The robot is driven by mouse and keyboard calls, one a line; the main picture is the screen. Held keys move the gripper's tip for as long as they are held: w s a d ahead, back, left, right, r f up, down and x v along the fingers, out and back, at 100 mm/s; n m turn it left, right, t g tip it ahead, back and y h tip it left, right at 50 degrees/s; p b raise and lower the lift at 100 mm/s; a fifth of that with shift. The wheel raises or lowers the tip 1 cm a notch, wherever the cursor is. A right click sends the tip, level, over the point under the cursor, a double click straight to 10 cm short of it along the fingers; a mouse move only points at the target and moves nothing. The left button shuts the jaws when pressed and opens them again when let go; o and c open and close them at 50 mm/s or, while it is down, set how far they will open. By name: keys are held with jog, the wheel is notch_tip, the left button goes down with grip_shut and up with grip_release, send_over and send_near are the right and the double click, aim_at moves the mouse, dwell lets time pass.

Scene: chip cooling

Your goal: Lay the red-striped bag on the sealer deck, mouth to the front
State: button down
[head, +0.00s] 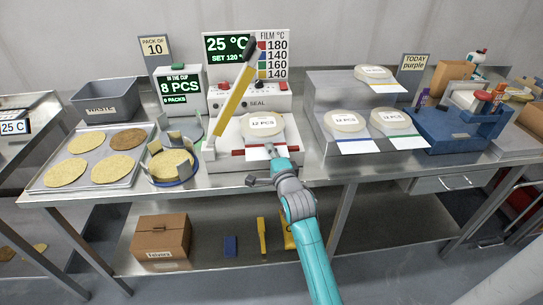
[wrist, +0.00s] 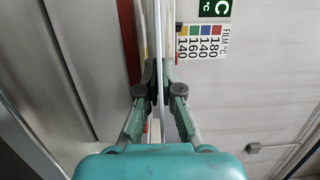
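The bag (head: 263,122), with a round stack inside and a "12 PCS" label, lies on the white sealer deck (head: 222,160). Its pale flap points to the front, across the sealer's red strip (head: 237,153). My gripper (head: 270,150) is at the front edge of the flap. In the wrist view, my gripper (wrist: 157,92) is shut on a thin pale sheet (wrist: 157,40), the bag's film seen edge-on. The bag's own stripe is partly hidden by my gripper and hard to make out. The sealer's yellow lever (head: 235,95) is raised.
The sealer display (head: 228,46) reads 25 °C. A blue-rimmed cup (head: 172,168) on a scale and a tray (head: 138,138) of round chips stand left. Bags with yellow, blue and green stripes rest on a stepped stand (head: 325,92) at right, beside a blue caddy (head: 450,128).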

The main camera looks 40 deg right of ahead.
jog(key=shift+d+x, duration=0.2)
jog(key=shift+x, duration=0.95)
jog(key=shift+s+f, duration=0.15)
jog(key=shift+f, duration=1.1)
jog(key=c, duration=1.2)
grip_release()
jog(key=shift+c, duration=0.2)
jog(key=shift+s+a, duration=0.1)
jog(key=r+v, duration=0.1)
jog(key=v, duration=1)
jog(key=shift+s+r, duration=0.3)
jog(key=shift+s, duration=0.1)
jog(key=shift+a, duration=0.15)
